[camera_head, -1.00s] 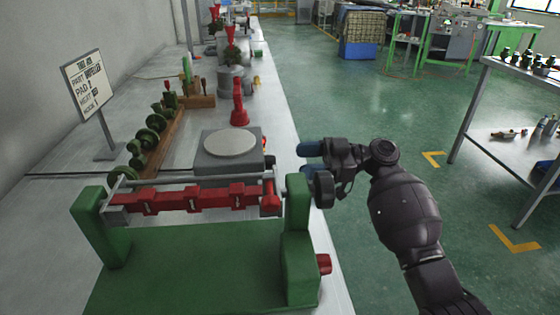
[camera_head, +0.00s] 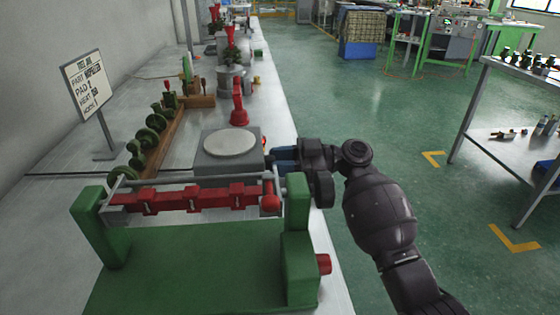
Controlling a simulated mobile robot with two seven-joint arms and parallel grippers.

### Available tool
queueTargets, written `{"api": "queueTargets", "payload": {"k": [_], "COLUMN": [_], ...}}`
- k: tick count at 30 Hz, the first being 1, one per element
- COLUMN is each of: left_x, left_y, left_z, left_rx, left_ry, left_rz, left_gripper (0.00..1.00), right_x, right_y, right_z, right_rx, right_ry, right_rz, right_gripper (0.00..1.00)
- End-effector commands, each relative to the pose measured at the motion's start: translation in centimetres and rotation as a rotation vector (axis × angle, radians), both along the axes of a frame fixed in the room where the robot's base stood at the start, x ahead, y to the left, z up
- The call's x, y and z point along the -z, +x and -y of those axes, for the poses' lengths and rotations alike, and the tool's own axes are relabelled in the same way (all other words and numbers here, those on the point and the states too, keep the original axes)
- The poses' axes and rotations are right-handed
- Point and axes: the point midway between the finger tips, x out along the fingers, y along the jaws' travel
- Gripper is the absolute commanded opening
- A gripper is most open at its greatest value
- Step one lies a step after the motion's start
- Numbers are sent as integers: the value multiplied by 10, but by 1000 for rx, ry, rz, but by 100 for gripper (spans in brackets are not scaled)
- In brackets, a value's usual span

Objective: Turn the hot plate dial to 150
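The hot plate (camera_head: 212,168) is a grey box with a round light disc (camera_head: 231,144) on top, on the bench past the green fixture. Its dial is on the side facing right; only a bit of red or orange (camera_head: 264,141) shows there, and my gripper hides the rest. My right gripper (camera_head: 274,158) points left, with its blue fingertips right beside the hot plate's right side. I cannot tell whether they touch the dial or how far apart they are. The dial's setting cannot be read. My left gripper is not in view.
A sign (camera_head: 87,82) stands at left, near a wooden rack (camera_head: 165,145) of green discs. A red clamp-like tool (camera_head: 239,105) stands behind the hot plate. The aisle at right is open floor.

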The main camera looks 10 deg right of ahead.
Motion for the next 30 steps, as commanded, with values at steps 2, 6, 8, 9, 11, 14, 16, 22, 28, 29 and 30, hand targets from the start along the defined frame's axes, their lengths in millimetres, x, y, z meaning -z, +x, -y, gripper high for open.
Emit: {"api": "queueTargets", "payload": {"k": [2,6,8,9,11,14,16,22,28,29,30], "left_x": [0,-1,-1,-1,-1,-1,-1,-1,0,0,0], "left_y": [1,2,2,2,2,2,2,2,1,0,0], "left_z": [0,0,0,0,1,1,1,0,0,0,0], "left_rx": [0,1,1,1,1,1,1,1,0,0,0], "left_ry": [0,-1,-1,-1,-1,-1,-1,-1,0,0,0], "left_rz": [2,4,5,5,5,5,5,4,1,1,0], "left_gripper": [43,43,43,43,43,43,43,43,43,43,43], "right_x": [0,0,0,0,0,0,0,0,0,0,0], "right_y": [0,0,0,0,0,0,0,0,0,0,0], "right_z": [0,0,0,0,1,0,0,0,0,0,0], "right_rx": [1,1,0,0,1,0,0,0,0,0,0], "right_ry": [0,-1,-1,0,0,0,0,0,0,0,0], "right_rz": [0,-5,-23,-41,-72,-111,-123,-125,-125,-125,-125], "right_gripper": [18,9,9,9,9,9,9,9,55,58,58]}}
